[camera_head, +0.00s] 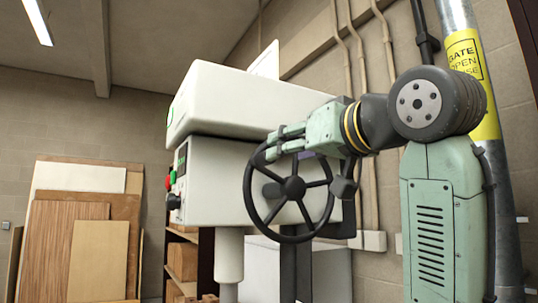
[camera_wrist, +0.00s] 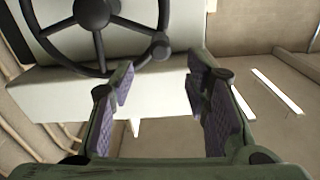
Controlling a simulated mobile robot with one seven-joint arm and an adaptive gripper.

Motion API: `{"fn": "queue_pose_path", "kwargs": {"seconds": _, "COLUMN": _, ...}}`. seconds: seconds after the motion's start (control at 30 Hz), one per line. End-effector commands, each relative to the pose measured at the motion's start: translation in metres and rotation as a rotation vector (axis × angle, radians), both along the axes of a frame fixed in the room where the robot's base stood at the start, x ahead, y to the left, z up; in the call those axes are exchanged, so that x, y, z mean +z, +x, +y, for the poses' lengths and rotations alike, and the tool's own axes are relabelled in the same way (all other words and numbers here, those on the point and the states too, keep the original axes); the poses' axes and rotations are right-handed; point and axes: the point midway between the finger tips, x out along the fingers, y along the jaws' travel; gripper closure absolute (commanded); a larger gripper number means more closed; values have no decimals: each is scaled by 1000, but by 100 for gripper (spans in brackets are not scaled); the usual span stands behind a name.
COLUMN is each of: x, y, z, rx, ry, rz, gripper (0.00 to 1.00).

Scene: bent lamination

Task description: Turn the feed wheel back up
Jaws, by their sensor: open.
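The feed wheel (camera_head: 293,187) is a black spoked handwheel on the side of a white machine. Its rim, hub and spokes also show at the top left of the wrist view (camera_wrist: 91,12). A dark knob (camera_wrist: 160,47) sits on the rim, just past the fingertips in that view. My gripper (camera_head: 272,143) is at the upper part of the rim in the head view, overlapping it. In the wrist view my gripper (camera_wrist: 160,85) is open with nothing between its purple-grey pads. Whether a finger touches the rim, I cannot tell.
The white machine (camera_head: 240,100) stands behind the wheel, with red and green buttons (camera_head: 169,180) on its left end. Wooden boards (camera_head: 98,265) lean at the left wall. A pipe with a yellow label (camera_head: 466,62) and thin conduits (camera_head: 350,45) run along the right wall.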

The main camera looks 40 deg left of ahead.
Motion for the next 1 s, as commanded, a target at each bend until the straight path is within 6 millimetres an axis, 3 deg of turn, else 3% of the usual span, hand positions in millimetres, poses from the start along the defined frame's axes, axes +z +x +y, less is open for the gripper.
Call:
{"fn": "queue_pose_path", "kwargs": {"seconds": 0.17, "x": 3, "y": 1, "z": 3, "rx": 2, "ry": -20, "rz": 15, "gripper": 57}}
{"fn": "queue_pose_path", "kwargs": {"seconds": 0.7, "x": 3, "y": 35, "z": 86, "rx": 3, "ry": -16, "rz": 12, "gripper": 57}}
{"fn": "queue_pose_path", "kwargs": {"seconds": 1.0, "x": 2, "y": 39, "z": 96, "rx": 1, "ry": -15, "rz": 11, "gripper": 57}}
